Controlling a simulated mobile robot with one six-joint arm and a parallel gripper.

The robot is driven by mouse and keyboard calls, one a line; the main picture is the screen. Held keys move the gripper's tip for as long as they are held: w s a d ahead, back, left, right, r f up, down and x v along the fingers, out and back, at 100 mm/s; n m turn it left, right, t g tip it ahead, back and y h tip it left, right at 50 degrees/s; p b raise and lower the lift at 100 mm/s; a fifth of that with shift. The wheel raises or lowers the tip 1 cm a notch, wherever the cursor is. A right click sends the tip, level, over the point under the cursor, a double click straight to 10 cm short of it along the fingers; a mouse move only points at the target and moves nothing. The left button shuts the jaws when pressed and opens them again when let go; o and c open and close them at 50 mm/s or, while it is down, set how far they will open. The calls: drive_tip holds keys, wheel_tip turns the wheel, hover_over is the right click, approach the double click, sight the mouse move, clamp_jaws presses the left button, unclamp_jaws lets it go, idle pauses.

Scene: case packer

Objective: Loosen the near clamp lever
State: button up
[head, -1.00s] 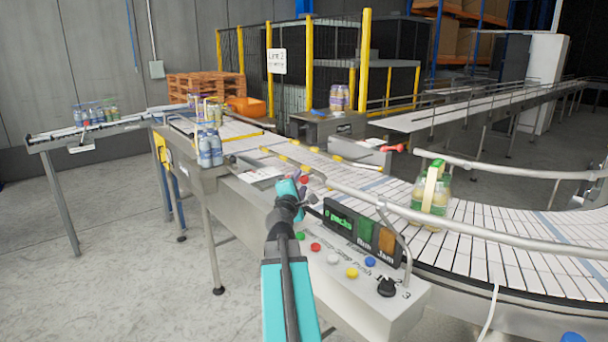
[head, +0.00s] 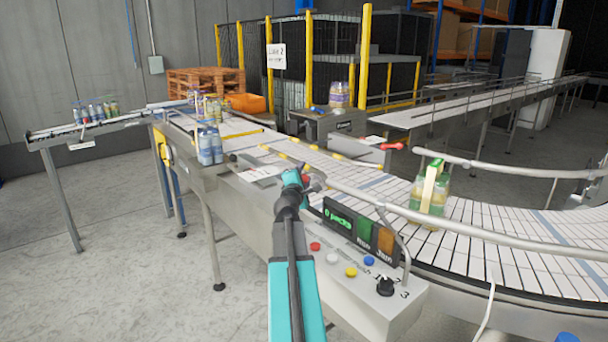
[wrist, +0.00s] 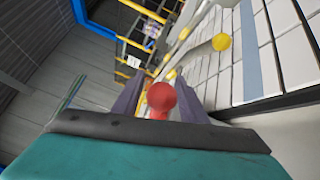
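The near clamp lever shows as a red round knob (wrist: 160,97) in the wrist view, between the two dark fingers of my gripper (wrist: 160,104). A narrow gap seems to show on each side of the knob, so the fingers look open around it, not pressed on it. In the head view, the red knob (head: 306,180) shows just beside the tip of my gripper (head: 301,181), at the conveyor's near guide rail (head: 362,197). The lever's lower part is hidden by my gripper.
A control box (head: 375,301) with coloured buttons, a black knob and a display (head: 350,232) stands right of my arm. Bottle packs stand on the conveyor (head: 515,230) and at its left end (head: 210,146). Another red lever (head: 393,146) is across the belt. Floor at left is clear.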

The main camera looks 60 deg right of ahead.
drive_tip(key=shift+c, duration=0.5)
clamp_jaws()
drive_tip(key=shift+s+d, duration=0.1)
drive_tip(key=shift+s, duration=0.05)
